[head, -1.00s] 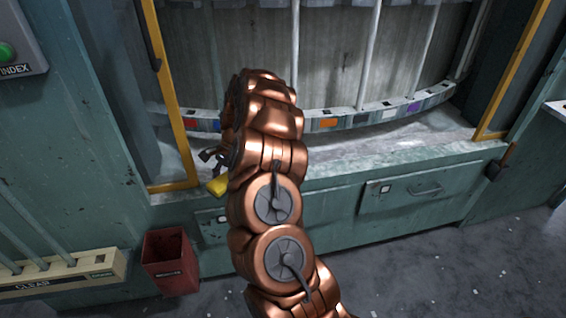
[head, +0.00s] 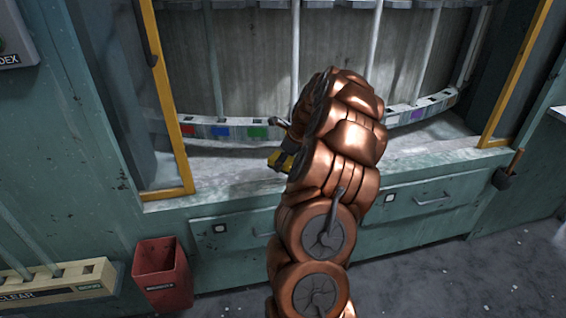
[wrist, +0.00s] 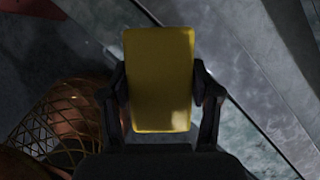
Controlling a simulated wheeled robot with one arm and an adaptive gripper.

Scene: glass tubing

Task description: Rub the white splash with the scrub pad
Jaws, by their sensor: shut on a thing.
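My gripper (wrist: 163,95) is shut on a yellow scrub pad (wrist: 160,75), with one dark finger on each side of it. In the head view the pad (head: 280,161) shows just left of my arm, over the pale ledge (head: 228,178) of the machine. I cannot tell whether the pad touches the ledge. The ledge has whitish patches at its left and right ends. I cannot tell which of them, if any, is the white splash, and my arm hides part of the ledge.
A yellow-edged frame (head: 170,100) stands left of the opening, another (head: 517,72) right. White rods (head: 428,50) rise from a ring with coloured tags (head: 222,131) behind the ledge. Drawers (head: 425,199) lie below. A red bin (head: 162,272) stands on the floor at the left.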

